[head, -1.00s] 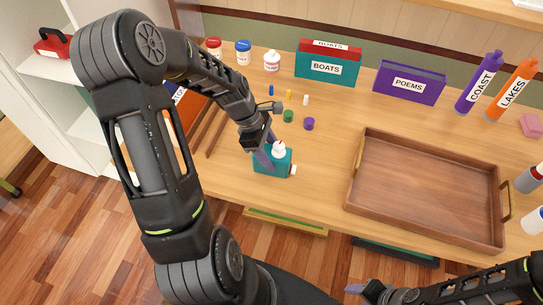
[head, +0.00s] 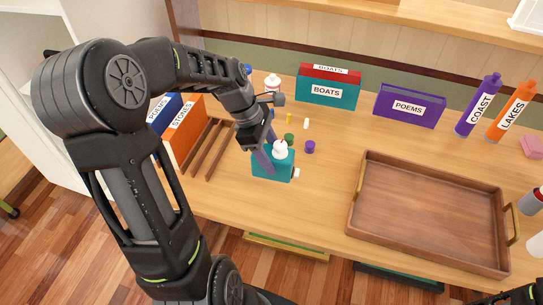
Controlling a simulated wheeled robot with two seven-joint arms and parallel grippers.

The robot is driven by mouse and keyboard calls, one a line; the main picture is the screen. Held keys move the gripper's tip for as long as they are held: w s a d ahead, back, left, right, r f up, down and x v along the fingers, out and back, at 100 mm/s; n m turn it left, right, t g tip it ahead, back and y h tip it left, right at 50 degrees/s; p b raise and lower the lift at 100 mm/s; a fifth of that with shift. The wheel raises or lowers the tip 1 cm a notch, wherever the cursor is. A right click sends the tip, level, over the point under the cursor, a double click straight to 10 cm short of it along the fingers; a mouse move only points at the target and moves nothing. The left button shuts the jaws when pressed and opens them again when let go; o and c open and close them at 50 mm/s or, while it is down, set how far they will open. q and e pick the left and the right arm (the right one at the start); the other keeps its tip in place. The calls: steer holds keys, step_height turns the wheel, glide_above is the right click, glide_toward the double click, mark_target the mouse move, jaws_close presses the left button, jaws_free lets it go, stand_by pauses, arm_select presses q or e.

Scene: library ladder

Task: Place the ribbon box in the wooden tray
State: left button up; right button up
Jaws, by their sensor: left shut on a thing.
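A small teal box (head: 265,172), which looks like the ribbon box, has a white rounded piece on top and a white bit at its lower right side. My left gripper (head: 264,157) is shut on it from above, and its fingers hide part of the box. The box appears held over the left part of the table; its exact height cannot be told. The wooden tray (head: 357,205) lies to the right, empty, with a brass handle at each end. Only a dark part of my right arm shows at the bottom right corner; its gripper is out of view.
Green (head: 289,138) and purple (head: 310,147) caps lie just behind the box. Boats (head: 328,92) and Poems (head: 409,105) boxes and two tall bottles, Coast (head: 478,105) and Lakes (head: 511,112), stand at the back. Bare tabletop (head: 325,190) separates box and tray.

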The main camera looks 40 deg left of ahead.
arm_select(q)
steer(key=shift+d, duration=0.1)
steer(key=w+d+f+m+g, duration=0.1)
steer(key=w+d+m+g, duration=0.3)
steer(key=d+m, duration=0.8)
steer(key=shift+w+d, duration=0.6)
steer(key=shift+w, duration=0.55)
steer(key=shift+f, duration=0.1)
